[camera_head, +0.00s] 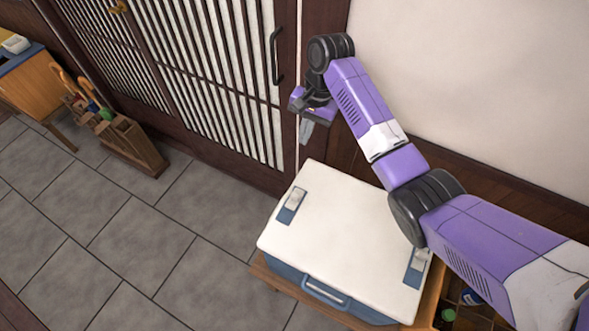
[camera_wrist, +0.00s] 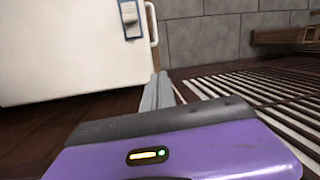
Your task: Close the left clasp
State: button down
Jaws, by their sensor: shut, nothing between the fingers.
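A cooler box with a white lid (camera_head: 345,230) and blue body stands below my arm in the head view, and its lid (camera_wrist: 60,55) fills the upper left of the wrist view. The left clasp (camera_head: 292,205) is a grey latch on a blue plate near the lid's left edge; it also shows in the wrist view (camera_wrist: 131,19). A right clasp (camera_head: 418,267) sits at the right edge, partly behind my arm. My gripper (camera_head: 306,133) is shut and empty, beyond the lid's back left corner and apart from the clasp. Its fingertips (camera_wrist: 157,88) point toward the lid's edge.
The cooler rests on a wooden stand (camera_head: 262,272) with a blue front handle (camera_head: 326,292). A slatted sliding door (camera_head: 215,75) is close behind my gripper. An umbrella stand (camera_head: 130,145) and a wooden desk (camera_head: 40,85) are at left. The tiled floor (camera_head: 150,240) left of the cooler is clear.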

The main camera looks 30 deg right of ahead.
jog(key=s+m+g, duration=0.1)
jog(key=s, duration=0.3)
jog(key=shift+g, duration=0.4)
jog(key=shift+f, duration=0.15)
jog(key=b, duration=0.3)
send_near(299, 191)
jog(key=f, duration=0.1)
jog(key=d+f, duration=0.1)
jog(key=f, duration=0.1)
jog(key=w+f, duration=0.1)
jog(key=f, duration=0.1)
jog(key=shift+d, duration=0.2)
jog(key=shift+s+a+p, duration=0.4)
jog(key=shift+s+a, duration=0.3)
jog(key=shift+a, duration=0.3)
jog(key=shift+s+a+f, duration=0.15)
jog(key=shift+s+a, duration=0.3)
jog(key=shift+a, duration=0.2)
jog(key=shift+a+p, duration=0.1)
jog(key=shift+p, duration=0.2)
